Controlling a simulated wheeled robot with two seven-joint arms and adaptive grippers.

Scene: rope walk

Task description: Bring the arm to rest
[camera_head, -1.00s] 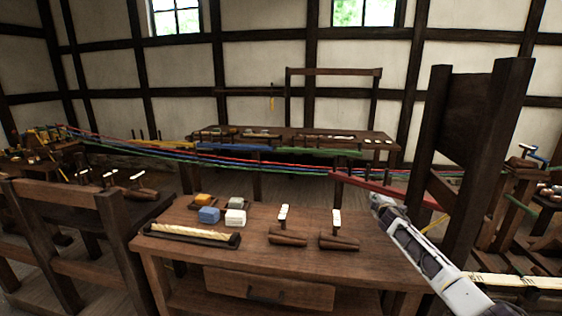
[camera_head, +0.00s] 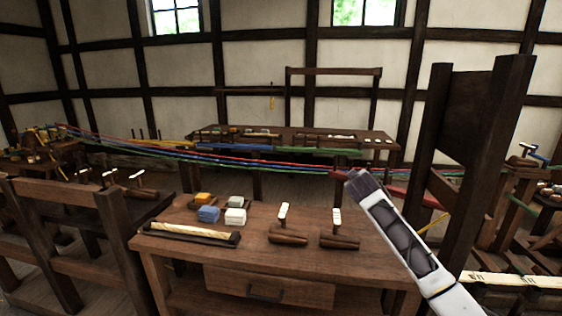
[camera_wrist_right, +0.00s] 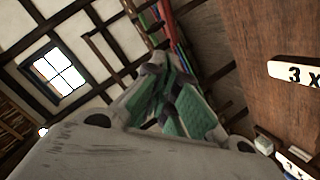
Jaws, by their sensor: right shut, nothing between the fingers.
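My right arm comes in from the lower right of the head view. Its gripper (camera_head: 354,180) is in the air above the back right part of the wooden table (camera_head: 190,243), in front of the stretched ropes (camera_head: 230,158). In the right wrist view the gripper (camera_wrist_right: 175,85) has its green-padded fingers together with nothing between them. It appears apart from the ropes and the table, though its exact distance to the ropes is unclear. My left gripper is not in view.
The table bears two wooden tools (camera_head: 288,238) (camera_head: 340,240), a tray of pale rope (camera_head: 195,233) and coloured blocks (camera_head: 208,214). A tall dark post frame (camera_head: 470,150) stands right of my arm. A back bench (camera_head: 295,135) lies behind the ropes.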

